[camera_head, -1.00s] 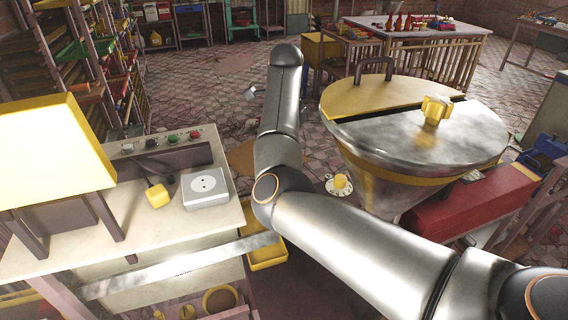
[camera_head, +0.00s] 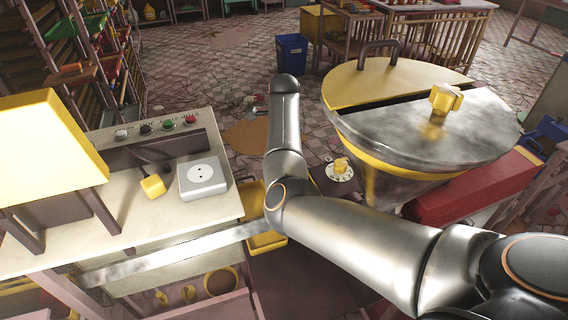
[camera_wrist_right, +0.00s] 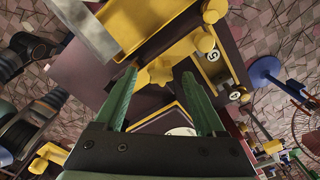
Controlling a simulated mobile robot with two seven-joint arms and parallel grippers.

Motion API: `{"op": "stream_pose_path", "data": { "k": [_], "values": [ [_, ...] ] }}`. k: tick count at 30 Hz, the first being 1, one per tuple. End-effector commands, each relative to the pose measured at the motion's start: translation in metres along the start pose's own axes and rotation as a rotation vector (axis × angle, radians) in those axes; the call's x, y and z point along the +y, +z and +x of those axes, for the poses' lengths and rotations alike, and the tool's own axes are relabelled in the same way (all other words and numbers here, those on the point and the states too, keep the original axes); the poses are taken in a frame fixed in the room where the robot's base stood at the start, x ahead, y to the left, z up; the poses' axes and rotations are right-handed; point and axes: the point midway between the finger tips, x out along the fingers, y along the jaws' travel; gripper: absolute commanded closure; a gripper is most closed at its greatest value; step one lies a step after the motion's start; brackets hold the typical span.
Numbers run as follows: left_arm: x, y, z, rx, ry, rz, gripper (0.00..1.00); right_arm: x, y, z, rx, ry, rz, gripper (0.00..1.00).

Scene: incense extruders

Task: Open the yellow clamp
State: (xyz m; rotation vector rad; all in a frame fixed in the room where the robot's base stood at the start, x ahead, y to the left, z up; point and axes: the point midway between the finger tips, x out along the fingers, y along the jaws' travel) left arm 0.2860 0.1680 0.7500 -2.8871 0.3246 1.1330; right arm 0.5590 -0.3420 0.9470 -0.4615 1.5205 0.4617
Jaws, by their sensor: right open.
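In the right wrist view, my right gripper (camera_wrist_right: 157,100) is open, with two green fingers apart and nothing held between them. A yellow lobed knob (camera_wrist_right: 158,71) shows past and between the fingertips, near a yellow trough-like frame (camera_wrist_right: 150,22). I cannot tell for certain whether this knob is the yellow clamp. In the head view, my right arm crosses from the lower right, and its gripper is hidden. Another yellow knob (camera_head: 446,99) stands on the steel hopper lid (camera_head: 410,133). A small yellow knob (camera_head: 341,165) sits on a white dial below it. My left gripper is out of view.
A bench (camera_head: 65,240) at left carries a white socket box (camera_head: 203,177), a yellow block (camera_head: 152,186) and a row of buttons. A blue bin (camera_head: 291,54) stands on the tiled floor behind.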

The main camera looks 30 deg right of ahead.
Motion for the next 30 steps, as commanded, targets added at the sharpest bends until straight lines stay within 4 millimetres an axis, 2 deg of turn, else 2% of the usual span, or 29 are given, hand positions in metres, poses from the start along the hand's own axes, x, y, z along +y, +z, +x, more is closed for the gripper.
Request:
{"op": "stream_pose_path", "data": {
  "k": [5, 13, 30],
  "values": [
    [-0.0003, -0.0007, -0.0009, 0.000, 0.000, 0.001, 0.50, -0.0003, -0.0005, 0.0120, 0.001, 0.000, 0.001, 0.28],
    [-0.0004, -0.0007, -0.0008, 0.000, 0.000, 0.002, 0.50, -0.0002, -0.0003, 0.0134, 0.000, 0.000, 0.001, 0.28],
    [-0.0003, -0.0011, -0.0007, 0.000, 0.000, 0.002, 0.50, -0.0001, -0.0001, 0.0128, 0.000, 0.000, 0.001, 0.91]
  ]
}}
